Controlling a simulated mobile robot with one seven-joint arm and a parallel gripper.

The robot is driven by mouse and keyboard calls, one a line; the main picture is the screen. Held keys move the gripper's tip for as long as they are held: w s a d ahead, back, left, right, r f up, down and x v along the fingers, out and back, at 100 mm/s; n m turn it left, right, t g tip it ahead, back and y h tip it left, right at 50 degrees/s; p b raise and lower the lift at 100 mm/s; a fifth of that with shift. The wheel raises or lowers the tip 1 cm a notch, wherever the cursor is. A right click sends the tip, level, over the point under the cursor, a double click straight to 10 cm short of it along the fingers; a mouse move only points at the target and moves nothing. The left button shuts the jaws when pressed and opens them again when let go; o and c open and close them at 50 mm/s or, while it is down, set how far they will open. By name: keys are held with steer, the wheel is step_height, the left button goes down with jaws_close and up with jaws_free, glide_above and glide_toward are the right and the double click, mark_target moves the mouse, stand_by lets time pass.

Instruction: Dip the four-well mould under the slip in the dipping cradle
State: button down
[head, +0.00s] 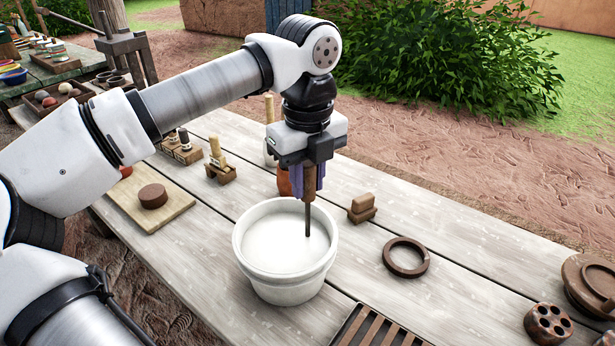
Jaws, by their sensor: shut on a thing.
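My gripper (309,178) points down over a white pot (285,291) on the table. It is shut on the brown handle (309,186) of an upright tool with a thin dark rod (308,219). The rod's lower end meets the white slip (280,242) inside the pot's rim; anything below the surface is hidden. I cannot tell whether a mould hangs on the rod. No separate cradle can be made out; the pot holds the slip. A brown round block with several holes (549,325) sits at the lower right, apart from my gripper.
A brown ring (405,257) and small brown block (362,208) lie right of the pot. A slatted rack (378,330) is in front. A board (133,214) with a brown disc (153,196) lies left. Small stands with tools are behind. Bare planks lie right of the ring.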

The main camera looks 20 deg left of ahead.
steer(key=shift+r, duration=0.1)
stand_by(0.3)
steer(key=shift+r+p, duration=3)
steer(key=shift+r, duration=1.7)
